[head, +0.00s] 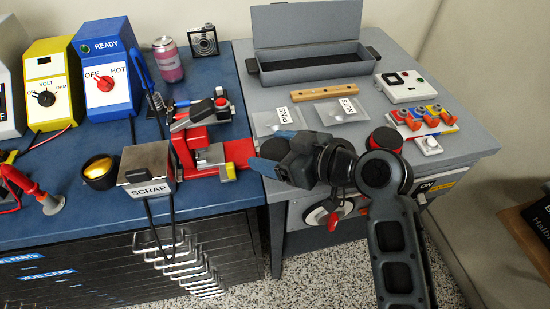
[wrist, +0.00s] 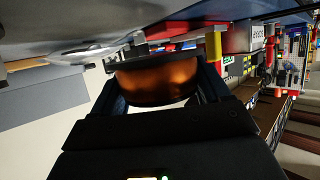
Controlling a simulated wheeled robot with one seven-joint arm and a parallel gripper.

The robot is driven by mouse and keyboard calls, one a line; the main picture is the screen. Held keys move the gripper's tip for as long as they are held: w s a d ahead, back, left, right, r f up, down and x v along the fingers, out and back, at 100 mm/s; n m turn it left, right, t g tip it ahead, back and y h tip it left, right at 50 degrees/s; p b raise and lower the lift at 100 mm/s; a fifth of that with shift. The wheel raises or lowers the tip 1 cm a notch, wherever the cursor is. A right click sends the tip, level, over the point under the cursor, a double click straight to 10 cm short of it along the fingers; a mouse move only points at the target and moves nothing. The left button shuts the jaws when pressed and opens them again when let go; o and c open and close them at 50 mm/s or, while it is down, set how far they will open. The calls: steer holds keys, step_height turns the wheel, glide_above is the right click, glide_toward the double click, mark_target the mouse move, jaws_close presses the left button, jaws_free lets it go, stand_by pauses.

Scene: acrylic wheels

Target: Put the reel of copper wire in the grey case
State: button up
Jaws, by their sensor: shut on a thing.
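The reel of copper wire (wrist: 157,82) shows orange-brown with dark flanges between my fingers in the wrist view. My gripper (head: 275,160) is shut on it, above the front left part of the grey bench in the head view. The reel cannot be made out clearly in the head view, where the gripper covers it. The grey case (head: 312,70) stands at the back of the grey bench with its lid (head: 306,24) raised. Its dark inside looks empty. My gripper is in front of the case and apart from it.
Between gripper and case lie bags marked PINS (head: 278,121) and NUTS (head: 342,110) and a wooden bar (head: 323,91). A white device (head: 402,86) and coloured clamps (head: 424,116) stand right. A red vise (head: 205,145) and SCRAP bin (head: 147,168) stand left.

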steer(key=shift+f, duration=1.55)
steer(key=shift+f, duration=0.2)
steer(key=o, duration=1.1)
steer(key=shift+r, duration=0.1)
